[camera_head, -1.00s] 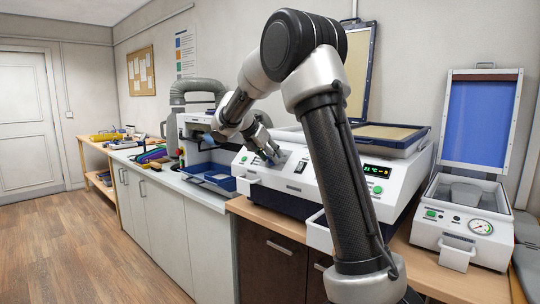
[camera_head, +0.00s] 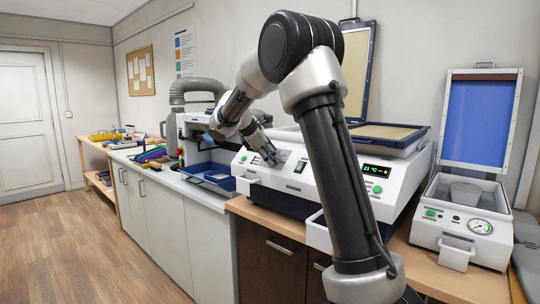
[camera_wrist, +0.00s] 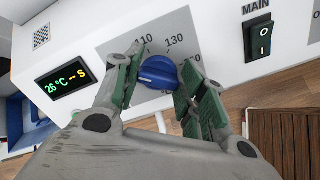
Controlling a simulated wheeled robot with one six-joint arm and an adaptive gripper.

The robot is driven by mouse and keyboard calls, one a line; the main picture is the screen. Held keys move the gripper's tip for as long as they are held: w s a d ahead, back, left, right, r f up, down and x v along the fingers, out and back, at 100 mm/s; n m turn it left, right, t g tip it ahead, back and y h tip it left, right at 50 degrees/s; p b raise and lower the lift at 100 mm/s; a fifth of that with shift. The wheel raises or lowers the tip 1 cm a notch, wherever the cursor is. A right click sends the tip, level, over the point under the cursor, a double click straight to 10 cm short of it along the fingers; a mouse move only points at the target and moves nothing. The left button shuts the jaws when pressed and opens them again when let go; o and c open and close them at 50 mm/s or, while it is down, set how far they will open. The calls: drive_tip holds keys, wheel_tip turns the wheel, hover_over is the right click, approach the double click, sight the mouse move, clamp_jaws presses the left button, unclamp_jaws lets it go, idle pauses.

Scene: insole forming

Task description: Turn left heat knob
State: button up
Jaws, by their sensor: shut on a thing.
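The blue heat knob (camera_wrist: 158,74) sits on a grey dial plate (camera_wrist: 180,45) with temperature marks, 110 and 130 readable, on the white machine's front. My gripper (camera_wrist: 163,64) has its green-padded fingers on both sides of the knob and is shut on it. Part of the knob is covered by the right finger. In the head view my gripper (camera_head: 271,154) is at the left part of the machine's panel (camera_head: 330,184), and the knob is mostly hidden behind the fingers. A small display (camera_wrist: 66,82) left of the dial reads 26 °C with dashes and an S.
A second display (camera_head: 376,170) is at the panel's right. A smaller machine with a gauge (camera_head: 480,226) stands to the right. Blue trays (camera_head: 219,178) lie on the counter to the left.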

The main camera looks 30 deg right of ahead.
drive_tip(key=shift+m, duration=0.6)
drive_tip(key=o, duration=1)
drive_tip(key=v, duration=1.2)
